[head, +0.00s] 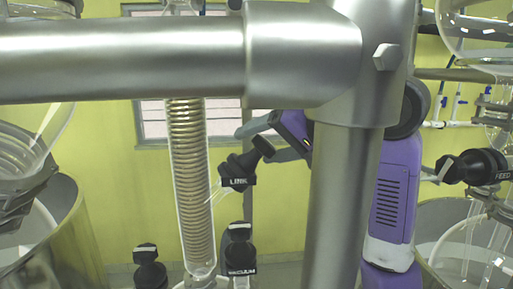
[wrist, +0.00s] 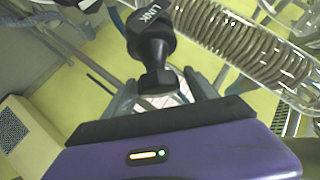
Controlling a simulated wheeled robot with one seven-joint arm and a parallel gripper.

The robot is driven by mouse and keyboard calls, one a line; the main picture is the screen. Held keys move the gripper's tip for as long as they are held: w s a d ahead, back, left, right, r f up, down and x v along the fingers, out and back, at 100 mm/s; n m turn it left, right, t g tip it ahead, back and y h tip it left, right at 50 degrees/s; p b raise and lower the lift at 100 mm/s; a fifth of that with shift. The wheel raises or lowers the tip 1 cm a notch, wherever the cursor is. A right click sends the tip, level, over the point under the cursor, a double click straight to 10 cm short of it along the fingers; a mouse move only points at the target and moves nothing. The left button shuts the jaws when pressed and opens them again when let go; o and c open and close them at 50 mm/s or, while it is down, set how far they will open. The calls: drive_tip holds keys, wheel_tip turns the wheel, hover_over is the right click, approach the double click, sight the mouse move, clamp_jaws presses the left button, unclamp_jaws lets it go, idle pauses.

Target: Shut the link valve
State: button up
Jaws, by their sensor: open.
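The link valve (head: 238,172) is a black valve with a white LINK label, beside the coiled glass column in the head view. Its black handle (head: 263,147) points up and to the right. In the wrist view the link valve (wrist: 150,35) is at top centre, with the handle's end (wrist: 158,83) towards me. My gripper (head: 256,146) reaches in from the right, behind the steel post. Its grey fingers are open, one on each side of the handle's end. I cannot tell whether they touch it.
A thick steel post (head: 342,190) and crossbar (head: 120,60) stand in front of my arm. The coiled glass column (head: 190,180) is close to the left of the valve. The vacuum valve (head: 240,250) is below, and the feed valve (head: 475,166) is at the right.

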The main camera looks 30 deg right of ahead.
sight(269, 143)
drive_tip(key=v, duration=0.6)
drive_tip(key=shift+s+b, duration=0.15)
drive_tip(key=shift+b, duration=0.25)
